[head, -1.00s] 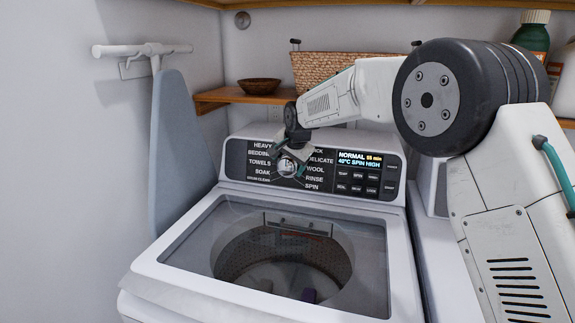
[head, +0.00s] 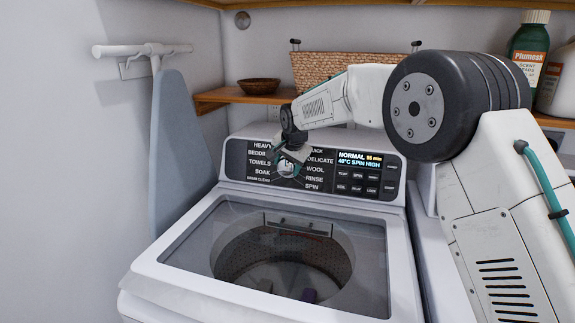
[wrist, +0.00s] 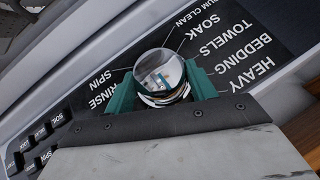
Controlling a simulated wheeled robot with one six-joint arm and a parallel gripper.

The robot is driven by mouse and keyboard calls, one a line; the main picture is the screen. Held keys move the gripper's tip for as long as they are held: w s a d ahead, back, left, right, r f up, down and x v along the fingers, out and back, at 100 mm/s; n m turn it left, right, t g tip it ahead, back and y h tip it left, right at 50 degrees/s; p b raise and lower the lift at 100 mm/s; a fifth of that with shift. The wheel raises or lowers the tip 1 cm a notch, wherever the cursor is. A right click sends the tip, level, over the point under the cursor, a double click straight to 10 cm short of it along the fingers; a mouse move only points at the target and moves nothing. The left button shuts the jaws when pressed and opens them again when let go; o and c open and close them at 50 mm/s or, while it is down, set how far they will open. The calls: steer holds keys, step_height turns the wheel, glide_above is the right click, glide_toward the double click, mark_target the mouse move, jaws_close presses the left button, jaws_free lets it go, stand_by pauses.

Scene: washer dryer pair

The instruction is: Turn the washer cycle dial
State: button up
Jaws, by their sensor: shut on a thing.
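The washer (head: 160,262) stands in the middle of the head view with its control panel (head: 262,165) at the back. The chrome cycle dial (head: 288,168) sits among printed labels such as Heavy, Towels, Soak, Rinse and Spin. The dial also shows in the wrist view (wrist: 160,76). My gripper (head: 289,160) is at the dial, with teal fingers on both sides of it, shut on it; the fingers show in the wrist view (wrist: 161,90). The washer display (head: 360,160) reads Normal, 40°C, Spin High. The gripper partly covers the dial and some labels in the head view.
A glass lid (head: 200,247) covers the washer drum. A shelf (head: 235,96) behind holds a bowl (head: 260,86), a wicker basket (head: 310,68) and bottles (head: 528,50). My arm spans the right side.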

steer(key=n+h, duration=0.2)
steer(key=h, duration=0.1)
steer(key=shift+a+g+h, duration=0.3)
steer(key=shift+a+g, duration=0.1)
steer(key=n+h, duration=0.2)
steer(key=h, duration=0.1)
steer(key=n+h, duration=0.1)
steer(key=h, duration=0.1)
steer(key=shift+a+f, duration=0.25)
steer(key=shift+a, duration=0.1)
steer(key=n+h, duration=0.2)
steer(key=h, duration=0.1)
steer(key=n+h, duration=0.1)
steer(key=n, duration=0.1)
steer(key=shift+a+f+t+h, duration=0.25)
steer(key=shift+f+t+h, duration=0.05)
steer(key=n+t+h, duration=0.1)
steer(key=n, duration=0.1)
steer(key=n+t+h, duration=0.1)
steer(key=h, duration=0.1)
steer(key=shift+f+n+h, duration=0.3)
steer(key=shift+n, duration=0.1)
steer(key=shift+t, duration=0.3)
steer(key=o, duration=1)
steer(key=shift+v, duration=3.9)
steer(key=shift+s, duration=0.1)
